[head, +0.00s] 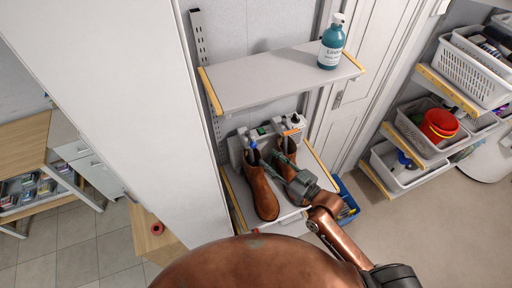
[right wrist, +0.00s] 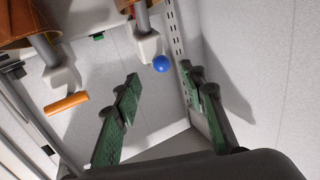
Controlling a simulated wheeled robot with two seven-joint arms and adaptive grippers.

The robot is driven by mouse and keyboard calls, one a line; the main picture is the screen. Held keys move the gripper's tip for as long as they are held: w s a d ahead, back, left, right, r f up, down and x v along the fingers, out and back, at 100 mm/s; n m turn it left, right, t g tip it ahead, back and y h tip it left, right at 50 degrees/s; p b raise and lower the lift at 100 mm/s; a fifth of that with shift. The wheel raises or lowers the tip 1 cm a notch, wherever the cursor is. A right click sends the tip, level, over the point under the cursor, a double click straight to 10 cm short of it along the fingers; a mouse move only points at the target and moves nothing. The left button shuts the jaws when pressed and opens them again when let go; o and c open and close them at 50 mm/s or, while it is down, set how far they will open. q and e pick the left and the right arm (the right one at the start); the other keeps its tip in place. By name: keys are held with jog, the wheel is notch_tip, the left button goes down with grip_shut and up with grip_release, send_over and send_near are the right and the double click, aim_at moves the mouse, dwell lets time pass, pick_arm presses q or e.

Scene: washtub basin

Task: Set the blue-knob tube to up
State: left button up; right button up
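The blue knob (head: 253,144) shows at the dryer behind the left brown boot (head: 264,193). In the right wrist view, the blue knob (right wrist: 161,63) sits beside the white end of a grey tube (right wrist: 142,18), which goes up into a boot. The second tube has an orange handle (right wrist: 66,104), also visible in the head view (head: 290,132). My right gripper (head: 277,156) reaches in between the boots, green fingers apart. In the right wrist view, the gripper (right wrist: 159,73) is open and empty, and the knob appears between its tips; contact cannot be told. My left gripper is not in view.
The right boot (head: 286,157) is close beside my right gripper. A grey shelf (head: 270,82) with a teal bottle (head: 331,45) is above. A tall white panel (head: 130,90) stands left. A blue crate (head: 347,197) is right of the lower shelf.

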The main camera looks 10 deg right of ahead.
jog(key=p+x, duration=0.2)
jog(key=x, duration=0.6)
jog(key=shift+r, duration=0.25)
jog(key=shift+s, duration=0.1)
jog(key=shift+c, duration=0.4)
grip_shut()
